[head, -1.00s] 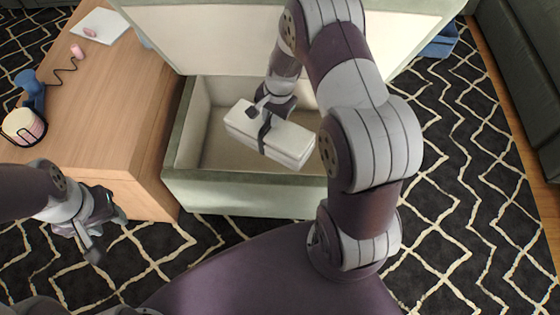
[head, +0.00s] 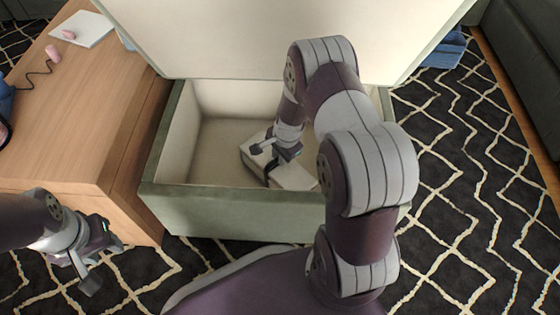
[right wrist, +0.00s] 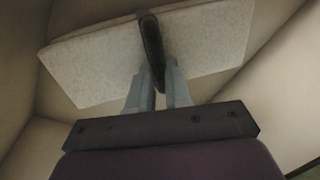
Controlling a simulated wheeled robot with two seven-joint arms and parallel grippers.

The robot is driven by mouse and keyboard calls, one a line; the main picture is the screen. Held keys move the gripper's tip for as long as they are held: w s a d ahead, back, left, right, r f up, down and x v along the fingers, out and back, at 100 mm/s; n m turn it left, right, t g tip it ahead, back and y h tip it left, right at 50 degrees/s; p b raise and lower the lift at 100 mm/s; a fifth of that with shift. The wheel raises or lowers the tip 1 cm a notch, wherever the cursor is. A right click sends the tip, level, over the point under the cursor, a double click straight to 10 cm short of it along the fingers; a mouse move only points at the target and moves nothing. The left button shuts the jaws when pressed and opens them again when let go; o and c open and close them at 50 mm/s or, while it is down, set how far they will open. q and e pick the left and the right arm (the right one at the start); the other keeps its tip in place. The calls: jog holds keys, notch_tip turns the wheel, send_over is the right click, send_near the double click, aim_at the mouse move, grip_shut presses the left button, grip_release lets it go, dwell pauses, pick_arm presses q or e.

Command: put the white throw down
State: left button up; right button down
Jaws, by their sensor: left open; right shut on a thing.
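The white throw (head: 292,176) is a folded, box-like bundle with a dark band around it. It is inside the open green storage ottoman (head: 240,212), low between its walls. My right gripper (head: 271,160) is shut on it at the band, and my right arm hides part of it. In the right wrist view the throw (right wrist: 85,68) spans the top, with the gripper (right wrist: 157,85) closed on the dark band. I cannot tell whether the throw touches the ottoman floor. My left gripper (head: 100,268) is open and empty, left of the ottoman near the wooden cabinet.
The ottoman's raised lid (head: 230,40) stands behind the opening. A wooden cabinet (head: 90,120) stands close on the left, with a white notebook (head: 82,29) and pink items on it. A patterned rug covers the floor. A blue object (head: 444,50) lies at the back right.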

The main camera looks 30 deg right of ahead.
jog(key=shift+f, duration=0.3)
jog(key=c, duration=1.1)
grip_release()
pick_arm(q)
jog(key=shift+f, duration=0.2)
pick_arm(e)
jog(key=shift+o, duration=0.2)
jog(key=shift+r+p, duration=0.35)
notch_tip(320, 180, up, 12)
jog(key=s+p, duration=0.2)
jog(key=p, duration=0.6)
pick_arm(q)
notch_tip(320, 180, up, 9)
jog(key=shift+f, duration=0.15)
pick_arm(e)
jog(key=s+a+r+n, duration=0.4)
jog(key=s+r+n, duration=0.2)
jog(key=r+n, duration=0.1)
jog(key=s+a+r+n, duration=0.4)
jog(key=s+r+n, duration=0.2)
jog(key=r+n, duration=0.2)
jog(key=shift+a+n+g+h, duration=0.3)
jog(key=shift+a+n+g, duration=0.05)
jog(key=shift+n+g, duration=0.05)
